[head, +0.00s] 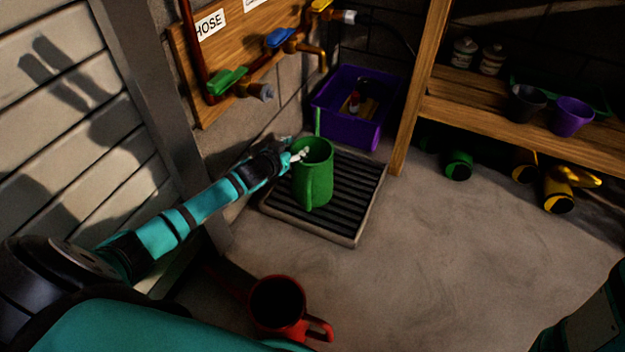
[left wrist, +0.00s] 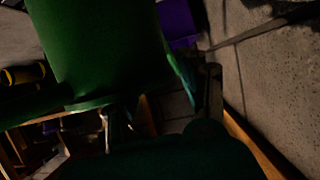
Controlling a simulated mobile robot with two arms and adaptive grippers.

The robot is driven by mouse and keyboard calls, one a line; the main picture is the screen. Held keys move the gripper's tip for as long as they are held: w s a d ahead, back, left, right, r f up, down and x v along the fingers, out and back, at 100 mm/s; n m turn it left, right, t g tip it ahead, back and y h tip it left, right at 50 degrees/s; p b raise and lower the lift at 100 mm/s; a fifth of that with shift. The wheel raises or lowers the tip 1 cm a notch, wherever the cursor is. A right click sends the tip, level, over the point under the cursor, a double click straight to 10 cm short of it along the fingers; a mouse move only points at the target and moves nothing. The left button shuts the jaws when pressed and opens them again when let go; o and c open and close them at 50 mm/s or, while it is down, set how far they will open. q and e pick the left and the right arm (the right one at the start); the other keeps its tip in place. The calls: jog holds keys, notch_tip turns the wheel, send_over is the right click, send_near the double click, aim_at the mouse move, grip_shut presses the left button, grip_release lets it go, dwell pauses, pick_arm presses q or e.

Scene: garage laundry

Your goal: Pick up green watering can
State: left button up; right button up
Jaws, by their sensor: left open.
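The green watering can (head: 315,183) stands upright on a dark slatted drain grate (head: 343,227) with a pale rim, below the wall taps. My left gripper (head: 298,156) reaches in from the left and is open at the can's upper left side, close to its rim. In the left wrist view, the can's green wall (left wrist: 98,45) fills the upper left, in front of the open left gripper (left wrist: 160,110). That view is dark, and I cannot tell whether a finger touches the can. My right gripper is out of view.
A red watering can (head: 278,302) stands on the floor near me. A purple bin (head: 350,128) is behind the grate. A wooden shelf (head: 480,113) with pots is at the right, with yellow cans (head: 560,190) below. The floor at centre right is clear.

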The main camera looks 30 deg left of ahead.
pick_arm(q)
jog(key=shift+w+f, duration=0.1)
jog(key=shift+w, duration=0.15)
